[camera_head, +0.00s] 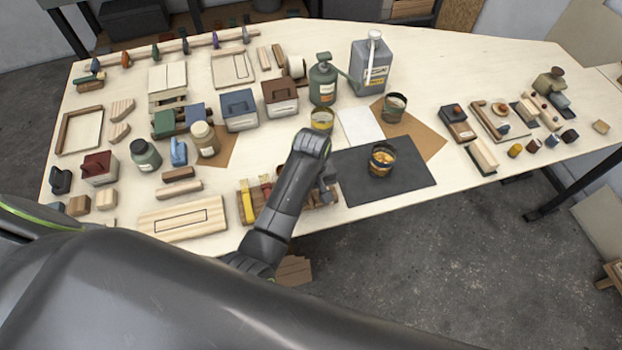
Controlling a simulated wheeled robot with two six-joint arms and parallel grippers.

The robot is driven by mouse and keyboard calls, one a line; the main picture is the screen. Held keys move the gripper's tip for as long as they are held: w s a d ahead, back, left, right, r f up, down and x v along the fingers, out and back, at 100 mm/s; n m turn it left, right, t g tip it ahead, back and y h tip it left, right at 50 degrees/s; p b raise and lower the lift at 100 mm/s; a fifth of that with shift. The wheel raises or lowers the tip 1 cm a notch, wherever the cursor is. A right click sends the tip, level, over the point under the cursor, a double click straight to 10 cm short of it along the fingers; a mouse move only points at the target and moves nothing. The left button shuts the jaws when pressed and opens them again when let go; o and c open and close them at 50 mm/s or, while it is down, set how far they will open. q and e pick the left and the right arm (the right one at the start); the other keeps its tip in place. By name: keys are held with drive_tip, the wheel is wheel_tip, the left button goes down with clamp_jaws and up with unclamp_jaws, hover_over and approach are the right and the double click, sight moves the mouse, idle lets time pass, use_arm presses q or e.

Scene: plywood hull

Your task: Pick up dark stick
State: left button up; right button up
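A short dark brown stick (178,174) lies on the plywood table, left of centre. A paler wooden stick (179,189) lies just in front of it, nearly parallel. My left gripper (329,190) points down near the table's front edge, to the right of the dark stick and well apart from it. My own arm link partly hides it, and its fingers are too small to show whether they are open. My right gripper is not in view.
A tray of coloured tools (247,208) sits beside my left arm. A dark mat (408,180) bears a glass jar (383,160). A flat board (182,217) lies in front of the sticks. A blue spray bottle (178,152) and a tan jar (205,140) stand behind.

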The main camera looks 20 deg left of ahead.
use_arm(q)
drive_tip(key=shift+s+r, duration=0.15)
drive_tip(key=shift+s, duration=0.2)
drive_tip(key=shift+c, duration=0.7)
drive_tip(key=shift+s+a, duration=0.1)
drive_tip(key=shift+c, duration=1.3)
clamp_jaws()
